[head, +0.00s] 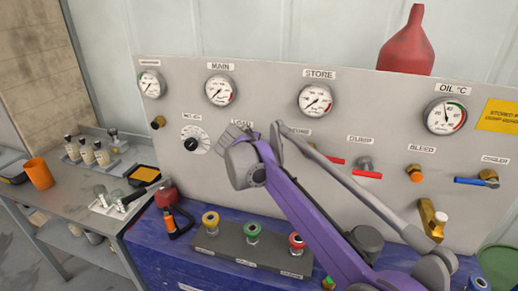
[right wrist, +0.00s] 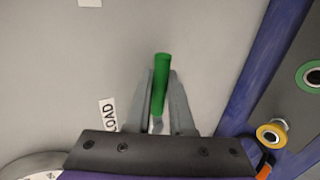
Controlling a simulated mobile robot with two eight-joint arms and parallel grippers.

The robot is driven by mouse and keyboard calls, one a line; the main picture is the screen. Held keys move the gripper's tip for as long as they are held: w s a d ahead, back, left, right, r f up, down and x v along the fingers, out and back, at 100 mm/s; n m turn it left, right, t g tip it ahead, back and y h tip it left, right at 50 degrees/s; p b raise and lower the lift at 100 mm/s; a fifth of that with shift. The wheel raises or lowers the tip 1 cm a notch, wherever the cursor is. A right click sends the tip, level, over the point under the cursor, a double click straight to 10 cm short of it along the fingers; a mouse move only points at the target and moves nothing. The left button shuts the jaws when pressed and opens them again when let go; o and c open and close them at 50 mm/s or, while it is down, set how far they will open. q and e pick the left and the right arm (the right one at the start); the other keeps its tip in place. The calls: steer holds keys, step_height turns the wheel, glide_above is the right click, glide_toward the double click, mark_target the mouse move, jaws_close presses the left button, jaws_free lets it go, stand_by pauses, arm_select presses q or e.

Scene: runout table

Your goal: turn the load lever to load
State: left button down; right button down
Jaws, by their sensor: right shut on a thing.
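The load lever's green handle (right wrist: 161,80) shows in the right wrist view, between the two grey fingers of my right gripper (right wrist: 160,98). The fingers are shut on it, and its rounded end sticks out past the fingertips. A LOAD label (right wrist: 107,116) is on the panel to the left of the fingers. In the head view my right gripper (head: 230,135) is up against the panel below the LOAD label (head: 241,124), and my purple arm and the gripper hide the lever there. The lever's base is hidden in both views. My left gripper is not in view.
The grey panel (head: 270,90) carries gauges, a dial (head: 195,140), a red DUMP lever (head: 367,173) and a blue COOLER lever (head: 480,182). Coloured couplings on a block (head: 235,250) stand on the blue bench below. A side table (head: 75,190) at left holds bottles and an orange cup (head: 39,173).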

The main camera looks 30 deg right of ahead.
steer(key=shift+r, duration=0.1)
steer(key=c, duration=0.8)
jaws_free()
steer(key=v, duration=1)
steer(key=shift+s+a+r, duration=0.15)
steer(key=shift+s+a, duration=0.1)
